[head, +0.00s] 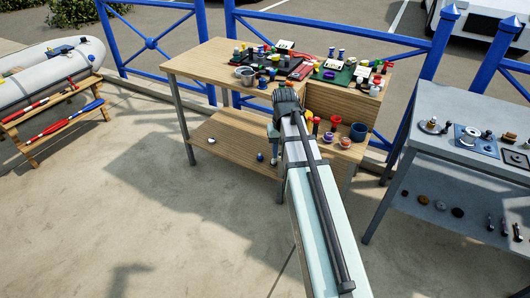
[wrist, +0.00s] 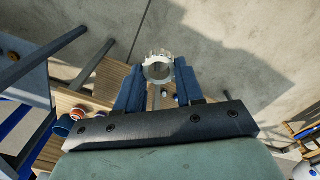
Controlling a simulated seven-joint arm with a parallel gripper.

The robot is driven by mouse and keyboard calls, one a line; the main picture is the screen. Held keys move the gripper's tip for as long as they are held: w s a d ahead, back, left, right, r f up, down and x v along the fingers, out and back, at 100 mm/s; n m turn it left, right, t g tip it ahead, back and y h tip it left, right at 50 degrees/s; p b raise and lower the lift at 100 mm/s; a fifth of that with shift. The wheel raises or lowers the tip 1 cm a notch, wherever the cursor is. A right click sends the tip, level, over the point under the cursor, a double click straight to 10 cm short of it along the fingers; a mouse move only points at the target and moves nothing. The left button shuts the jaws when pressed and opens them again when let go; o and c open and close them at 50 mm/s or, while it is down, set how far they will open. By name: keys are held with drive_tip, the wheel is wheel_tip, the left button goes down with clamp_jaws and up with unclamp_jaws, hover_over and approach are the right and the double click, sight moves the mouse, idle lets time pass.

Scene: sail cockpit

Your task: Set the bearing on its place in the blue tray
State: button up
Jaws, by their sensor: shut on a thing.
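The bearing (wrist: 158,56) is a pale metal ring with an open middle. My gripper (wrist: 160,72) is shut on it, with one blue finger on each side, in the wrist view.
The wooden workbench (head: 205,64) carries many small jars and parts, with several cups on its lower shelf. The grey table (head: 410,124) holds more fittings beside the tray. Blue railings (head: 290,17) run behind. Open concrete floor lies in front.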

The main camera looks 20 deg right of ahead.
drive_tip(key=s+d+r+m, duration=0.2)
drive_tip(key=s+d, duration=0.5)
drive_tip(key=d, duration=1.8)
drive_tip(key=s+d+r+m, duration=0.2)
drive_tip(key=s+d+m, duration=0.3)
drive_tip(key=d, duration=2)
drive_tip(key=s+d+r+m, duration=0.2)
drive_tip(key=s+d, duration=0.8)
drive_tip(key=d, duration=1.5)
drive_tip(key=shift+r+m, duration=0.1)
drive_tip(key=shift+m, duration=0.6)
drive_tip(key=shift+n, duration=0.7)
drive_tip(key=w+d, duration=0.1)
drive_tip(key=d, duration=0.1)
drive_tip(key=w+d+r, duration=0.1)
drive_tip(key=d, duration=0.1)
drive_tip(key=w+d, duration=0.1)
drive_tip(key=d, duration=0.1)
drive_tip(key=shift+w+d+r, duration=0.15)
drive_tip(key=shift+w+d, duration=0.05)
drive_tip(key=shift+d, duration=0.15)
drive_tip(key=shift+n, duration=0.8)
drive_tip(key=shift+f, duration=2.9)
drive_tip(key=shift+a+f, duration=0.1)
drive_tip(key=shift+f, duration=0.45)
